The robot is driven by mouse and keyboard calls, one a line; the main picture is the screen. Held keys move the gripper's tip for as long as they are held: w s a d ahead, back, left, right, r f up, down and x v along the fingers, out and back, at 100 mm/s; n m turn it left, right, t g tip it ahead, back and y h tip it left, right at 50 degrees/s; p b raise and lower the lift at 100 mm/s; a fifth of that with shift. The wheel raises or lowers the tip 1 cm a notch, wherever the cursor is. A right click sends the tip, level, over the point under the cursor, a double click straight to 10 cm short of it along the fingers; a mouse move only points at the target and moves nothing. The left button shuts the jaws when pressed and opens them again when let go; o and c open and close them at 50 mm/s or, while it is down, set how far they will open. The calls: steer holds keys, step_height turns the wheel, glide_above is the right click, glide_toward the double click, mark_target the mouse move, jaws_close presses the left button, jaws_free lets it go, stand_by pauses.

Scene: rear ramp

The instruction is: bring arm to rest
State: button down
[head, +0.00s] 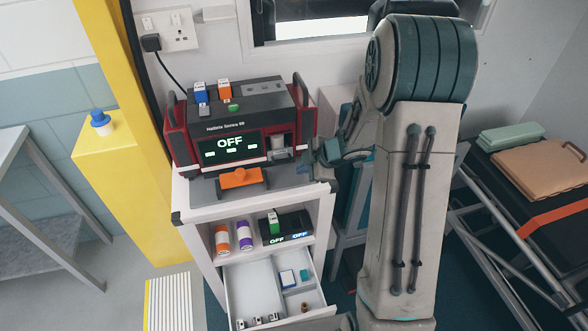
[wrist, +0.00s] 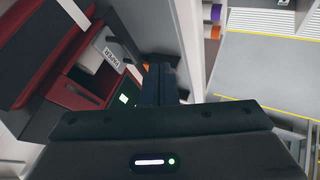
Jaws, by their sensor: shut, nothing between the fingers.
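My gripper (wrist: 160,82) shows in the wrist view with its two dark fingers together and nothing between them. In the head view my arm rises large at centre right, and its wrist end reaches left beside the red and black defibrillator (head: 240,125). That machine stands on top of a white cart (head: 200,203), with its screen reading OFF. In the wrist view the machine's red side (wrist: 75,92) is left of the fingers. My arm hides part of the space right of the cart.
An orange-handled item (head: 241,178) lies on the cart top. An open drawer (head: 250,286) below holds small items. A yellow post (head: 115,190) with a blue-capped bottle (head: 101,122) stands left. A stretcher (head: 530,215) with a tan case (head: 543,167) is at right.

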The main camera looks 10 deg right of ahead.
steer(key=s+d+r+m+t+h, duration=0.2)
steer(key=d+r+m+h, duration=0.25)
steer(key=r, duration=0.45)
steer(key=s+d+r+m+t+h, duration=0.2)
steer(key=s+d+r+m+h, duration=0.15)
steer(key=r+m, duration=0.35)
steer(key=s+a+m+g+y, duration=0.1)
steer(key=s+a+m+g, duration=0.2)
steer(key=s, duration=0.7)
steer(key=s+a+r+m+g+y, duration=0.1)
steer(key=s+a+m+g, duration=0.1)
steer(key=s, duration=0.8)
steer(key=shift+s+a+r+m+g, duration=0.2)
steer(key=shift+a+r+m+g, duration=0.15)
steer(key=shift+a+m, duration=0.5)
steer(key=shift+a, duration=0.2)
